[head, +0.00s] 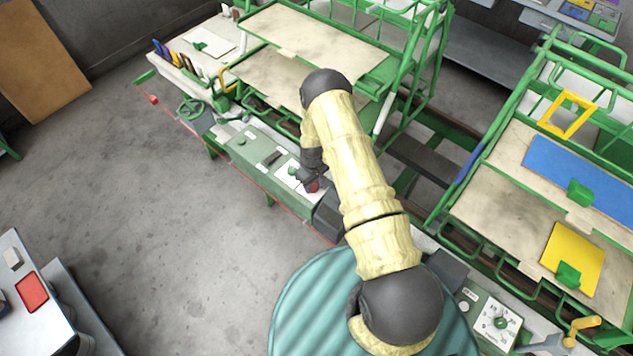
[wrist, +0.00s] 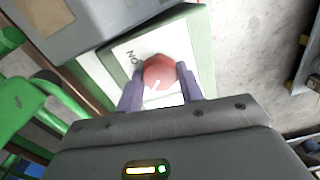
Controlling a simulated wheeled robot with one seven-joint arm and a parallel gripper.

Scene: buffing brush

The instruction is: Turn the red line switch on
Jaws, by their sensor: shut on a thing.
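The red line switch is a round red knob (wrist: 159,73) with a white pointer mark, on a white plate (wrist: 144,50) with dark lettering, part of which reads "NO" or "ON" upside down. In the head view the red knob (head: 313,187) shows partly below my gripper (head: 308,177). In the wrist view my gripper (wrist: 160,85) has one purple-grey finger on each side of the knob, shut on it. The pointer mark slants toward the lower left in the wrist view. The rest of the plate is partly hidden by the fingers and gripper body.
The switch sits on a long green-grey console (head: 262,160) with a green knob (head: 292,171) beside it. A green handwheel (head: 191,108) stands further left. Green racks with boards stand behind. A panel with a green dial (head: 501,322) is at lower right. Open floor lies to the left.

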